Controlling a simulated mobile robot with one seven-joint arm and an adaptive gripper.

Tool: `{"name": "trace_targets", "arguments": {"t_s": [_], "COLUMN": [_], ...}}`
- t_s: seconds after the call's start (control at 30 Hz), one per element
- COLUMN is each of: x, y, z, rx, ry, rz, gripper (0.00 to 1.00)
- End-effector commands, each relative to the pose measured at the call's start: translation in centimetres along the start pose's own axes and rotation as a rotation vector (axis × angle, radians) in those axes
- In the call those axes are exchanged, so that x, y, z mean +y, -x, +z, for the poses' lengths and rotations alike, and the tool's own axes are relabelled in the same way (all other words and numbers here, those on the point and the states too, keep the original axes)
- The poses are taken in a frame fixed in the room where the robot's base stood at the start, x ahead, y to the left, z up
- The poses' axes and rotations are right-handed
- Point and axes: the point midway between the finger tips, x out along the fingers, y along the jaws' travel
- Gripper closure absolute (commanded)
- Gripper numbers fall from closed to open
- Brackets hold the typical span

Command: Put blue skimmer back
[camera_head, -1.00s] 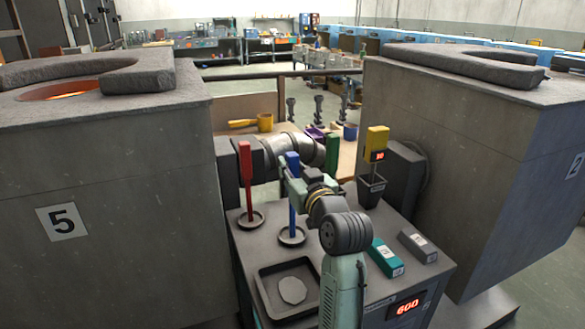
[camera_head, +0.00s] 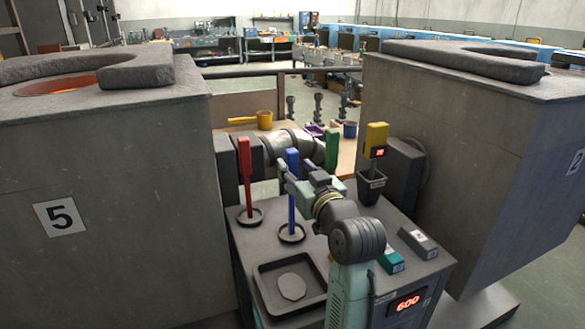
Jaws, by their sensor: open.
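The blue skimmer (camera_head: 292,207) stands upright in a round dark holder (camera_head: 292,235) on the grey bench top. My gripper (camera_head: 287,180) is open beside the upper part of the blue handle, with the fingers close to it; I cannot tell whether they touch it. My wrist and arm come in from the right and hide part of the bench behind them.
A red skimmer (camera_head: 246,180) stands in its own holder to the left. A dark tray (camera_head: 268,305) with a grey disc lies in front. A yellow meter (camera_head: 376,140) sits over a dark cup (camera_head: 371,187). Furnaces (camera_head: 110,200) and (camera_head: 460,170) flank the bench.

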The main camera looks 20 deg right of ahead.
Motion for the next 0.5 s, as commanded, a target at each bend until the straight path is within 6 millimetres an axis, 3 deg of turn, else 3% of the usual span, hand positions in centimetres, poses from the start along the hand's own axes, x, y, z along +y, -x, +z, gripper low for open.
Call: {"name": "trace_targets", "arguments": {"t_s": [0.23,0.5], "x": [0.1,0.0], "y": [5.5,8.5], "z": [0.3,0.1], "rx": [0.002,0.000], "ry": [0.001,-0.001], "rz": [0.003,0.000], "gripper": [0.57,0.57]}}
